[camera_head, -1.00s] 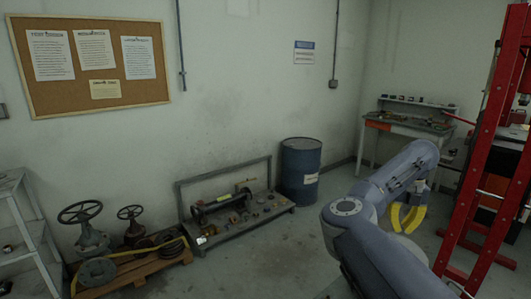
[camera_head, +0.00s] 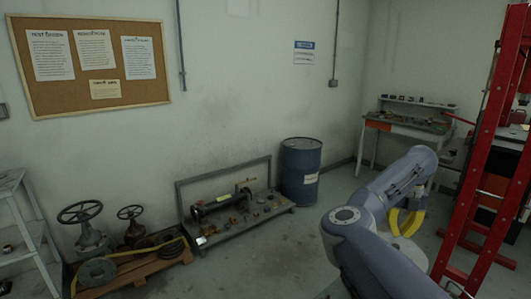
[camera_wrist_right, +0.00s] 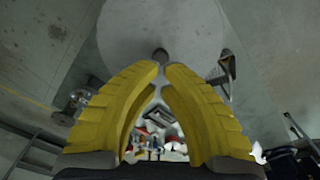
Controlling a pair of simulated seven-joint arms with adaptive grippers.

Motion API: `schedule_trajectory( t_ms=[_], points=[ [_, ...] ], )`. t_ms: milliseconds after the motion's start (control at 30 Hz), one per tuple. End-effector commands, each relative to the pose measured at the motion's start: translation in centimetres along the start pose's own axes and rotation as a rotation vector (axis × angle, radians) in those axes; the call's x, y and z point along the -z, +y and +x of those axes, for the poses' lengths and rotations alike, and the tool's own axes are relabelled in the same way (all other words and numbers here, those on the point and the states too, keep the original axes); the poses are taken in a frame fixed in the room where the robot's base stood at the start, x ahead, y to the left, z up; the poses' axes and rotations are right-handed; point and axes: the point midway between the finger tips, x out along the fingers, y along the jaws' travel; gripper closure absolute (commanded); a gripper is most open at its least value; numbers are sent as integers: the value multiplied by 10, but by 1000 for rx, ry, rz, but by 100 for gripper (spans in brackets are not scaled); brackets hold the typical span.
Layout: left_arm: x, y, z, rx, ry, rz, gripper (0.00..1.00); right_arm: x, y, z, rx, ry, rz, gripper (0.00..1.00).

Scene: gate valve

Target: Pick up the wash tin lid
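My right gripper (camera_head: 405,231) has yellow fingers pointing down, beyond my right arm's elbow in the head view. A pale round surface (camera_head: 408,252) lies below it, partly hidden by my arm. In the right wrist view, a wide grey disc (camera_wrist_right: 160,28) lies past the fingers, with a small dark knob (camera_wrist_right: 160,53) at its near edge. I cannot tell for sure whether this disc is the wash tin lid. The fingertips (camera_wrist_right: 161,70) are close together with a narrow gap and nothing visible between them. The knob shows just beyond this gap. My left gripper is out of view.
A blue drum (camera_head: 300,170) and a low test stand (camera_head: 240,222) are by the wall. Valves (camera_head: 90,240) sit on a pallet at left. A workbench (camera_head: 405,130) stands behind. The middle floor is clear.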

Motion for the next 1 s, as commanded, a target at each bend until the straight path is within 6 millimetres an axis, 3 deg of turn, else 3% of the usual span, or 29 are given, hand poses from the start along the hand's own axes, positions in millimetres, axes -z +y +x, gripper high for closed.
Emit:
schedule_trajectory(
  t_ms=[233, 300, 600, 800, 867, 1000],
  points=[
    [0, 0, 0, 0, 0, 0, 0, 0, 0, -1, 0, 1, 0, 100],
    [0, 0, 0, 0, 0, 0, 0, 0, 0, -1, 0, 1, 0, 86],
    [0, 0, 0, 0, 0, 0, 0, 0, 0, -1, 0, 1, 0, 52],
    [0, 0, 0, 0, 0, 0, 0, 0, 0, -1, 0, 0, -1, 52],
    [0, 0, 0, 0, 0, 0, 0, -2, 5, -8, 1, -11, -7, 52],
    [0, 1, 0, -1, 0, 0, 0, 3, 15, -54, 35, -83, 57, 52]
  ],
)
